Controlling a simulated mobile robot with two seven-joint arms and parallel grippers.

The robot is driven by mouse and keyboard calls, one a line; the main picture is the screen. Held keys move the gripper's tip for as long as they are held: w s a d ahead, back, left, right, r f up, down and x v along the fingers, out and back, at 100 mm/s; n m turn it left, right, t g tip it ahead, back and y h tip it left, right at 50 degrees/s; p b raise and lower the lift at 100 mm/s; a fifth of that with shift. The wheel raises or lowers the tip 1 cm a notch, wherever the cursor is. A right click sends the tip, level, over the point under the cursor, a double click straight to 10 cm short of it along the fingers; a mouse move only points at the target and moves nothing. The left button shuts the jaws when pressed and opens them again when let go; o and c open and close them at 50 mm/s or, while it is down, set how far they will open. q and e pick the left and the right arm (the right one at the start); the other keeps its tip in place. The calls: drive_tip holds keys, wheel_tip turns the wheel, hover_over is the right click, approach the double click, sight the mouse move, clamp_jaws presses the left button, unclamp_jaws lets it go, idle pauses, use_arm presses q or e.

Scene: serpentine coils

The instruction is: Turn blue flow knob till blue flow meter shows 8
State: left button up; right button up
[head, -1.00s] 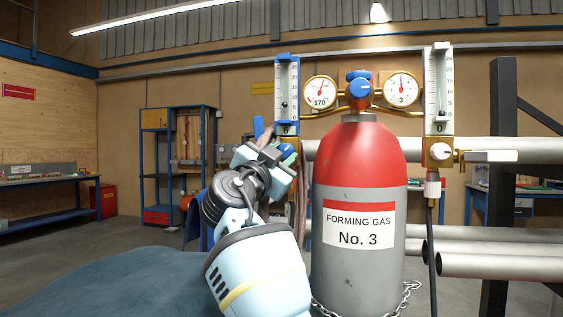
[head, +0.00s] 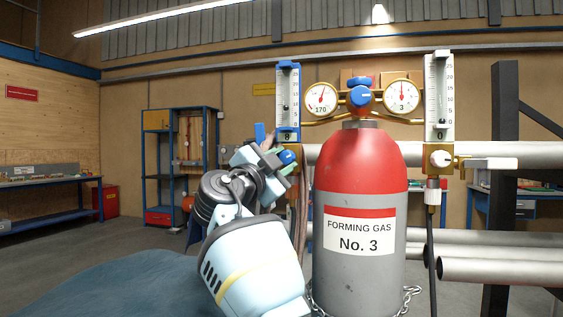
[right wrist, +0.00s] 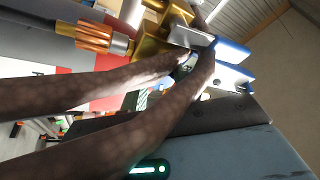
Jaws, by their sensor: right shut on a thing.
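The blue flow meter (head: 287,95) stands upright left of the gas cylinder in the head view. Its small display reads 8. The blue flow knob (head: 289,157) sits just below it, partly covered by my right gripper (head: 280,163). My right gripper is shut on the knob, coming from the lower left. In the right wrist view, brown hose-like strands cross in front and hide most of the grip. My left gripper is not in view.
A red and grey cylinder (head: 359,190) labelled Forming Gas No. 3 stands close to the right of my gripper. Two round gauges (head: 321,98) sit above it. A white flow meter (head: 439,95) reading 0 and its white knob (head: 440,159) are farther right.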

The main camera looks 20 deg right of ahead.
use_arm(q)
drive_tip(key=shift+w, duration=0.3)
use_arm(e)
drive_tip(key=o, duration=1)
drive_tip(key=shift+c, duration=0.2)
